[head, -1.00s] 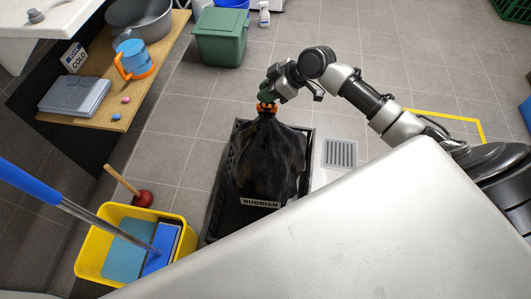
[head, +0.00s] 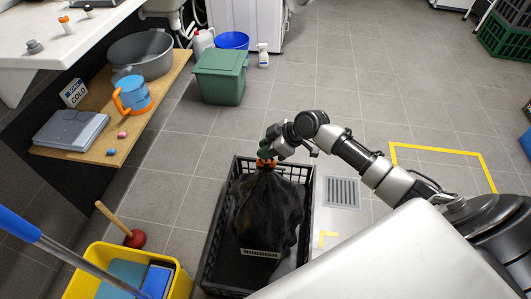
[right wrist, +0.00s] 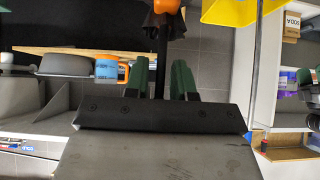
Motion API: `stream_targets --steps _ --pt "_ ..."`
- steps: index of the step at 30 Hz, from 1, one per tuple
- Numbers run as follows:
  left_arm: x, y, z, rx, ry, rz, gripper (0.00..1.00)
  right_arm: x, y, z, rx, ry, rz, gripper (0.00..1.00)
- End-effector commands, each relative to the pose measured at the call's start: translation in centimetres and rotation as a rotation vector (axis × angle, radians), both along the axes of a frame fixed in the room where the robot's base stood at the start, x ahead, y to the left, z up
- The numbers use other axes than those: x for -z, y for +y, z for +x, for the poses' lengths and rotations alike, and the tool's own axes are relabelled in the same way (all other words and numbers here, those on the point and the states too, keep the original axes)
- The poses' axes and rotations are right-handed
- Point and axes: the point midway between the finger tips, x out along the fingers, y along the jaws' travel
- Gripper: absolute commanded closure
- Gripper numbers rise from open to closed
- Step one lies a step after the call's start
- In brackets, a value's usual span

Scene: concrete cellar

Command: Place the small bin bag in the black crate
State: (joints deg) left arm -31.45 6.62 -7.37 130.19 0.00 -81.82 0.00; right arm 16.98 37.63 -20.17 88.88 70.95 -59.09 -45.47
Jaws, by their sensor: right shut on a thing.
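The small black bin bag (head: 268,210) with an orange tie and a white label hangs upright in the head view. My right gripper (head: 267,158) is shut on the bag's top at the orange tie. The black crate (head: 217,222) stands on the floor; the bag shows within its rim, but I cannot tell whether its bottom touches the crate floor. In the right wrist view the green fingers (right wrist: 160,80) show, with the bag's orange tie (right wrist: 166,5) at the top edge. My left gripper is not in view.
A yellow bucket (head: 78,281) with a mop and a plunger (head: 133,238) stand left of the crate. A green bin (head: 219,77) is behind it. A wooden shelf (head: 145,105) with a jug is at left.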

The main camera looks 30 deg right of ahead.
Motion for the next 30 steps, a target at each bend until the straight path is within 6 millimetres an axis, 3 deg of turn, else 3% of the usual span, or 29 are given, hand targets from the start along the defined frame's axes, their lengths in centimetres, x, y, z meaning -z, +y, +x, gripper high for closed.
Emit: stream_targets --steps 8,16,26,27,30 --pt "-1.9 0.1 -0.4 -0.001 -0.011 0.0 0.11 1.7 0.0 0.3 0.002 -0.015 0.005 1.0" --pt "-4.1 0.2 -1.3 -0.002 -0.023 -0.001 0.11 4.9 0.0 0.3 0.002 -0.013 0.005 1.0" --pt "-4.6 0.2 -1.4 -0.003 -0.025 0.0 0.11 5.4 0.0 0.3 0.001 -0.015 0.003 1.0" --pt "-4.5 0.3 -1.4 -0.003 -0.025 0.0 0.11 5.9 0.0 0.0 0.0 -0.003 -0.001 0.69" --pt "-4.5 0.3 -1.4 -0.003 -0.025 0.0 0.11 5.9 0.0 0.0 0.001 -0.003 -0.001 0.54"
